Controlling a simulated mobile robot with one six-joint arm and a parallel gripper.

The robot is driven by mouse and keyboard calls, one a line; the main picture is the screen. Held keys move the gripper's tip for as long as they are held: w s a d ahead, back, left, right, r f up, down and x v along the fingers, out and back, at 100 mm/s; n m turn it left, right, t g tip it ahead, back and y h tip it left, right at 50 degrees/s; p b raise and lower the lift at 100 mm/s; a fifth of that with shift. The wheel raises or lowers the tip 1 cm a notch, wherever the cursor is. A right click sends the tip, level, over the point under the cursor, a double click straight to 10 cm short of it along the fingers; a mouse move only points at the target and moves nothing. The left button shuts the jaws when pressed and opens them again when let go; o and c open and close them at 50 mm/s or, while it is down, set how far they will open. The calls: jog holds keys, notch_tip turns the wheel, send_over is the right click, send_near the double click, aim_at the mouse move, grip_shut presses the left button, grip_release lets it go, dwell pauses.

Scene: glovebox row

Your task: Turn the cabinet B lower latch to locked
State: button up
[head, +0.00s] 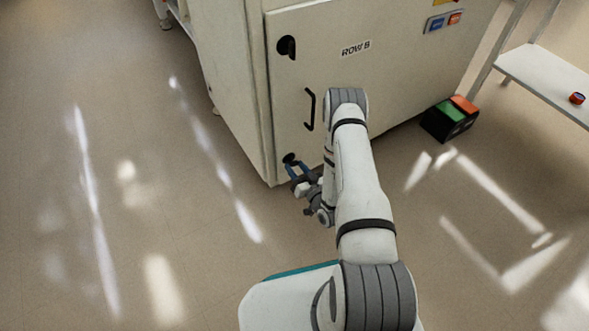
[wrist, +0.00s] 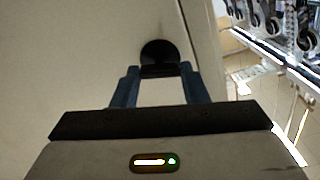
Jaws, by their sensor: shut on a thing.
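The cabinet B door (head: 345,85), marked "ROW B", is shut in the head view. Its lower latch (head: 289,158) is a dark round knob near the door's bottom left corner. My gripper (head: 291,166) reaches it from the front, with its blue fingers at the latch. In the wrist view the latch (wrist: 158,48) is a dark disc, and my gripper (wrist: 160,72) is shut on its dark grip between the two fingertips. The fingers hide part of the grip, and I cannot tell which way the latch is turned.
The upper latch (head: 287,47) and a black door handle (head: 310,110) are above on the same door. A black box with green and red tops (head: 450,118) stands on the floor at right. A white shelf (head: 545,80) is farther right. The floor at left is clear.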

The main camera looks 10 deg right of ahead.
jog(key=shift+s+a+m+p, duration=0.1)
jog(key=shift+m+p, duration=0.35)
jog(key=shift+m, duration=3.15)
jog(key=shift+a+m+p, duration=0.1)
jog(key=shift+m+p, duration=0.3)
jog(key=shift+m, duration=3.2)
jog(key=shift+f, duration=0.1)
jog(key=o, duration=1)
jog(key=shift+d, duration=0.15)
jog(key=p+v, duration=0.2)
jog(key=v, duration=0.5)
jog(key=shift+s+d+p, duration=0.15)
jog(key=shift+s+p, duration=0.15)
